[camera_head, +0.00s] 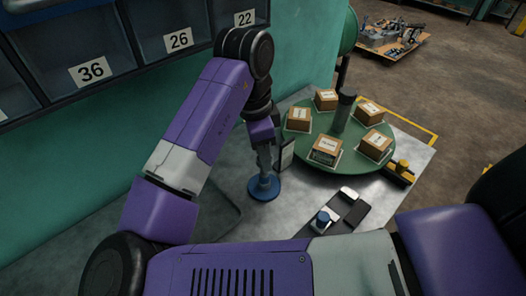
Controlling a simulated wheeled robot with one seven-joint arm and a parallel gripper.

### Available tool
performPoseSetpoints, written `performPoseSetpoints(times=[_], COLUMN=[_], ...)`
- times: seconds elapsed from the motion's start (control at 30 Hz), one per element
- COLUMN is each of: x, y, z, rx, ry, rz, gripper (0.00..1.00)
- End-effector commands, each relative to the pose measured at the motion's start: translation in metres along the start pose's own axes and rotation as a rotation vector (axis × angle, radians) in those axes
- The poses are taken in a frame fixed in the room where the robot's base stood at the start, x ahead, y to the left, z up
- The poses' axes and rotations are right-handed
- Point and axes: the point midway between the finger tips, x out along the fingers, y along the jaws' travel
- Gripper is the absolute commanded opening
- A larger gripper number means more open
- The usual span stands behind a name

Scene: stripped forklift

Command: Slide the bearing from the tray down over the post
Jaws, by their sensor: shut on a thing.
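My gripper (265,156) points down just above the blue post with its round base (264,188), which stands on the grey bench. Its fingers are shut, with the small held part largely hidden between them. That part seems to be the bearing, but its outline is too small to make out. Whether it is around the post or only above it, I cannot tell. A dark tray (354,214) lies to the right of the post. A blue-topped round piece on a pale block (321,219) is at its left end and a pale piece (348,194) at its far end.
A green round turntable (299,153) with several brown boxes and a dark central column (343,112) stands behind and right of the post. A small dark upright plate (286,155) is close to my gripper's right. Numbered bins (92,69) line the wall at left.

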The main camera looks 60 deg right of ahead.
Motion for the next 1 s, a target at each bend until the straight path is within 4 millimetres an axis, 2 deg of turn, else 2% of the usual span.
performPoseSetpoints(times=[0.43, 0.73, 0.77, 0.8, 0.9, 1.0], x=[0.013, 0.014, 0.014, 0.014, 0.014, 0.014], y=[0.000, 0.000, 0.000, 0.000, 0.000, 0.000], z=[0.002, 0.002, 0.002, 0.002, 0.002, 0.002], rx=[0.000, 0.000, 0.000, 0.000, 0.000, 0.000], ry=[-0.001, 0.000, 0.000, 0.000, 0.000, 0.000], rz=[0.000, 0.000, 0.000, 0.000, 0.000, 0.000], gripper=[0.14, 0.14, 0.39, 0.47, 0.62, 0.62])
